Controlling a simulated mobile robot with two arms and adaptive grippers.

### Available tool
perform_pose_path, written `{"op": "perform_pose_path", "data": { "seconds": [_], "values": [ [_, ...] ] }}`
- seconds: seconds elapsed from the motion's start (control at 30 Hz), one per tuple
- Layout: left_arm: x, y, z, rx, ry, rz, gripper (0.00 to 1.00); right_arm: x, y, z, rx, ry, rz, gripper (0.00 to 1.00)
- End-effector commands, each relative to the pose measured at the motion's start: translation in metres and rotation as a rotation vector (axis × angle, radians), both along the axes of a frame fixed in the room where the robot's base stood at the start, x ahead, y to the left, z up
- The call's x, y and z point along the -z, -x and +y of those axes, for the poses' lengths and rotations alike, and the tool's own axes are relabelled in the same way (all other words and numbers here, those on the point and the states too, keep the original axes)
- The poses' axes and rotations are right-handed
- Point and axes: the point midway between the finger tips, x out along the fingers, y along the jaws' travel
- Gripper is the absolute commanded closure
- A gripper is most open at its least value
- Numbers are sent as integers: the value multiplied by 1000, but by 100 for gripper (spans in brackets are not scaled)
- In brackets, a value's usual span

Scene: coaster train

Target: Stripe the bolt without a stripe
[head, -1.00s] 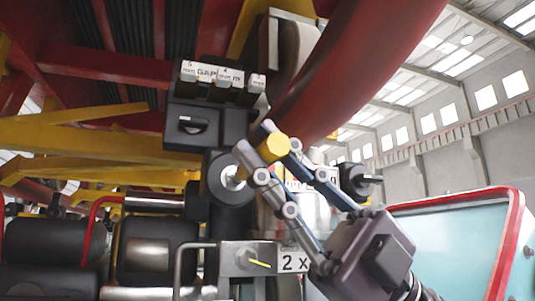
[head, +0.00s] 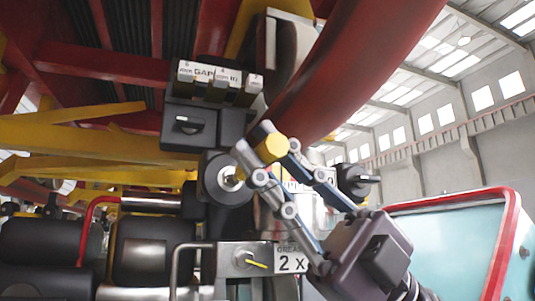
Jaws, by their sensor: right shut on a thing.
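My right gripper (head: 254,138) comes in from the lower right and is shut on a yellow, many-sided piece (head: 271,149), seen nearly end-on. The fingertips are in front of the black wheel's right side in the picture. A silver bolt (head: 229,177) shows at the centre of the black round wheel (head: 214,195), just left of the fingers; I see no stripe on it, but it is small. A second bolt (head: 242,258), on a grey plate lower down, has a yellow stripe (head: 256,264) running off to its right. My left gripper is not in view.
A "2 x" label (head: 291,262) is beside the striped bolt. A black block with a row of gap labels (head: 217,77) is above the wheel. Black rollers (head: 150,245) and a red bent bar (head: 88,225) are on the left. A red-framed light-blue panel (head: 450,245) is at right.

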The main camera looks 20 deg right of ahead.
Motion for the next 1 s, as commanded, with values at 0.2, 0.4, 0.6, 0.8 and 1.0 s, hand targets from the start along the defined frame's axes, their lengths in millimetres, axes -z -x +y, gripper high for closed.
{"op": "perform_pose_path", "data": {
  "seconds": [0.2, 0.4, 0.6, 0.8, 1.0],
  "values": [
    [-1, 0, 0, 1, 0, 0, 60, 0, -3, 0, 1, 0, 1, 100],
    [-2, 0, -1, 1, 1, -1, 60, 0, -5, 0, 1, -1, 1, 100],
    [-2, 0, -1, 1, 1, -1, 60, 0, -6, 0, 1, 0, 1, 100],
    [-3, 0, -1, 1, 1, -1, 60, 0, -6, 1, 1, 0, 1, 100],
    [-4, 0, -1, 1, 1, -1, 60, 0, -6, 4, 0, 0, 0, 100]
  ]
}}
